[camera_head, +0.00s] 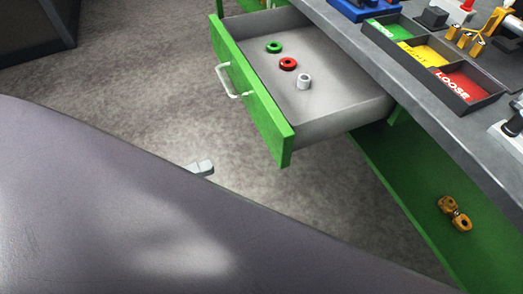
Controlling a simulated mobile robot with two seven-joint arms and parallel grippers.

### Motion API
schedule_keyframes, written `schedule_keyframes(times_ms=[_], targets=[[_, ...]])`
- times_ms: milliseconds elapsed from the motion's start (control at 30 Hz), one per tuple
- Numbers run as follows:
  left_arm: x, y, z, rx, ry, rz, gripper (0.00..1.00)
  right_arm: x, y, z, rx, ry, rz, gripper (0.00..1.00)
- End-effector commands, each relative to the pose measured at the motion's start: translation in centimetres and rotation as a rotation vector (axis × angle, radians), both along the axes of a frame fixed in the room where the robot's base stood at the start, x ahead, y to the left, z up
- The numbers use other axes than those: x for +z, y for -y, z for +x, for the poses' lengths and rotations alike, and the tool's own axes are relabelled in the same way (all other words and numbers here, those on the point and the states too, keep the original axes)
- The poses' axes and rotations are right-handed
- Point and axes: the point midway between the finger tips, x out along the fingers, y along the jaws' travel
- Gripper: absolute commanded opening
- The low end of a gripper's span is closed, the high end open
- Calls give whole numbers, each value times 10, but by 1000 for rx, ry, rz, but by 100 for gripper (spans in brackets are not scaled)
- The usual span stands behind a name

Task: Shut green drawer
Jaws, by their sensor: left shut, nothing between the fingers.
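The green drawer (258,108) stands pulled out from under the grey bench, its green front facing the lower left. A white bar handle (228,82) is on that front. Inside the grey drawer lie a green ring (274,47), a red ring (288,64) and a small pale cylinder (304,81). My left gripper (204,168) shows only as a small grey tip past the edge of my large arm link. It is shut and empty, below and left of the drawer front's near end, apart from it in the picture. My right gripper is not in view.
The bench top carries a black tray (452,98) with green, yellow and red compartments, a blue holder (362,10) and other fittings. Orange-yellow parts (455,213) lie on the green lower panel. A dark cabinet (32,32) stands at upper left. Carpet left of the drawer is clear.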

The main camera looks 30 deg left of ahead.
Motion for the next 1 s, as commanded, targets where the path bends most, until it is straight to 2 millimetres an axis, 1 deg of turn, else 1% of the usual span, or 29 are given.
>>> schedule_keyframes(times_ms=[67, 167, 800, 1000], targets=[[0, 2, 0, -22, 19, 19, 0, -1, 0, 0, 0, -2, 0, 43], [2, 7, 5, -27, 26, 23, 0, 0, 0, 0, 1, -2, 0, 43], [3, 68, 77, -23, 23, 17, 0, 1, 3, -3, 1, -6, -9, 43], [2, 83, 95, -21, 21, 17, 0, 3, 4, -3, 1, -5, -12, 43]])
